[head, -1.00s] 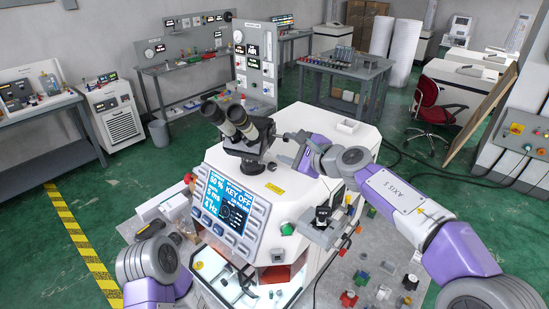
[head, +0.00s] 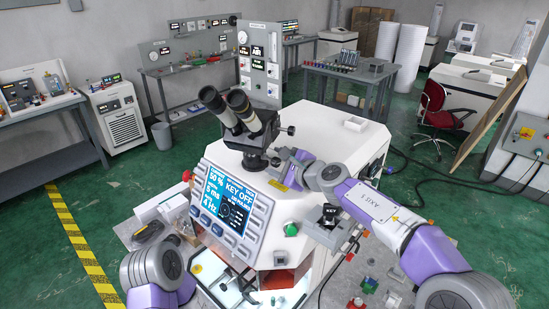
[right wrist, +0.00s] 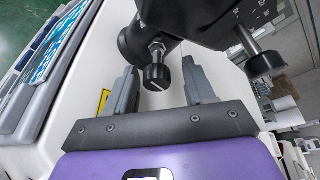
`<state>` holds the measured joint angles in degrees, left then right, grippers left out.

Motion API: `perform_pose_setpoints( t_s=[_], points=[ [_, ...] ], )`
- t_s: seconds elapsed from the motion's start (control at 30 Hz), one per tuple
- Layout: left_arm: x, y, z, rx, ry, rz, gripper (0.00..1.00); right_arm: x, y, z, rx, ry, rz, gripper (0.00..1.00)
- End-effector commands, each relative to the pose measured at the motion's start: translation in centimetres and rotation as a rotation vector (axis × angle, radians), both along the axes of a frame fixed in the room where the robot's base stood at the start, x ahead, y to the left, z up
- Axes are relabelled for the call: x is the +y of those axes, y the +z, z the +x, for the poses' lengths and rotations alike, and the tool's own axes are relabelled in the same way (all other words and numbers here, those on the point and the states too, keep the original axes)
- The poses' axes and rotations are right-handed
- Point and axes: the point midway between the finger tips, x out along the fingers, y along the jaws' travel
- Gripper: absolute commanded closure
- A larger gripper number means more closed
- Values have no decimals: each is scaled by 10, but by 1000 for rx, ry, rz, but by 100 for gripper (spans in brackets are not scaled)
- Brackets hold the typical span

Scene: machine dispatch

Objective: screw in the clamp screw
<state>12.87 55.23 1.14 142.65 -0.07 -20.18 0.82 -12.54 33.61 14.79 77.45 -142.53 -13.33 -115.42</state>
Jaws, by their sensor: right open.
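The clamp screw, a small dark knurled knob with a slotted end (right wrist: 157,76), sticks out below the black microscope body in the right wrist view. My right gripper (right wrist: 161,84) is open, with one grey finger on each side of the knob and visible gaps to it. In the head view my right gripper (head: 284,170) is beside the base of the binocular microscope (head: 240,115), on top of the white machine (head: 325,150). Its fingertips are hard to make out there. My left arm shows at the lower left, but its gripper is not in view.
A second dark knob (right wrist: 265,63) sticks out to the right. The control panel with a blue screen (head: 228,192) and a green button (head: 291,230) are on the machine's front. A key switch box (head: 329,215) stands near my right arm.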

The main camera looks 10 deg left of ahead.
Motion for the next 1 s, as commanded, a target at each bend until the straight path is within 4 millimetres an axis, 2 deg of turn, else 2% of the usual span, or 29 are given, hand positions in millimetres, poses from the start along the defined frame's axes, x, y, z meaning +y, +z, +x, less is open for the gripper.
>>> perform_pose_setpoints(
  t_s=[0.43,0.77,1.0],
  points=[
    [0,2,-1,2,-1,0,57,7,-3,3,-1,-2,1,48],
    [0,2,-1,2,-1,0,57,6,-3,3,-1,-2,1,98],
    [0,5,-1,2,-1,0,57,6,-2,3,15,-1,10,100]
  ],
)
